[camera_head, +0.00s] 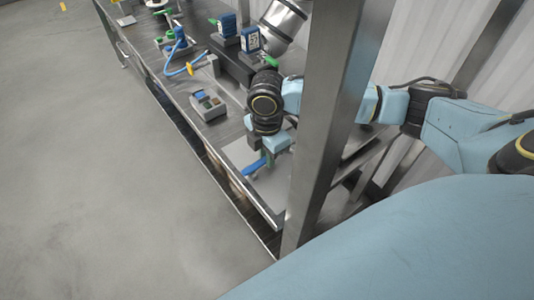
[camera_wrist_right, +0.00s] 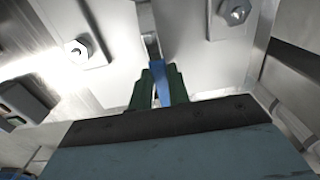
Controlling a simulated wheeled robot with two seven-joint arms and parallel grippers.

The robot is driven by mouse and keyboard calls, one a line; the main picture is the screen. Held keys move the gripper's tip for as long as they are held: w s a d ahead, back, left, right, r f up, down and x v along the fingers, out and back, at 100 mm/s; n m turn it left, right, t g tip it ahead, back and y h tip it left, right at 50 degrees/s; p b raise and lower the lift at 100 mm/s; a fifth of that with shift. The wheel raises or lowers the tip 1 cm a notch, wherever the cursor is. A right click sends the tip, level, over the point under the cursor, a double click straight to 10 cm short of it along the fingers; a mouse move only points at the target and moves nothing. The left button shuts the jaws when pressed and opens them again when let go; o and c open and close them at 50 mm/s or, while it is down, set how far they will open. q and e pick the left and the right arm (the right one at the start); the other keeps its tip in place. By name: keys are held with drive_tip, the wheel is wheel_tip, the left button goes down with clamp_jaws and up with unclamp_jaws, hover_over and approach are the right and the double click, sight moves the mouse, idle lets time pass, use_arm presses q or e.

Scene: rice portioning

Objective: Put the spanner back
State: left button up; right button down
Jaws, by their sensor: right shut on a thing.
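The blue spanner (camera_head: 253,166) shows in the head view at the near end of the metal bench, over a pale panel. My right gripper (camera_head: 268,160) is shut on it; its green fingers (camera_wrist_right: 161,90) clasp the blue spanner (camera_wrist_right: 161,80) in the right wrist view. The gripper hides part of the spanner, and I cannot tell if it touches the panel. In the wrist view a narrow dark gap (camera_wrist_right: 153,44) lies just beyond the spanner, between pale plates with hex nuts. My left gripper is not in view.
A grey box with coloured buttons (camera_head: 209,106) sits on the bench (camera_head: 172,82) left of my gripper. Blue devices (camera_head: 228,25) and a blue hose (camera_head: 178,71) stand farther back. A metal post (camera_head: 325,120) rises close on the right.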

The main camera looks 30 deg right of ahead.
drive_tip(key=c, duration=1.3)
unclamp_jaws()
drive_tip(key=shift+f, duration=0.1)
drive_tip(key=shift+c, duration=0.2)
wheel_tip(320, 180, up, 12)
drive_tip(key=p, duration=0.1)
drive_tip(key=shift+p, duration=0.4)
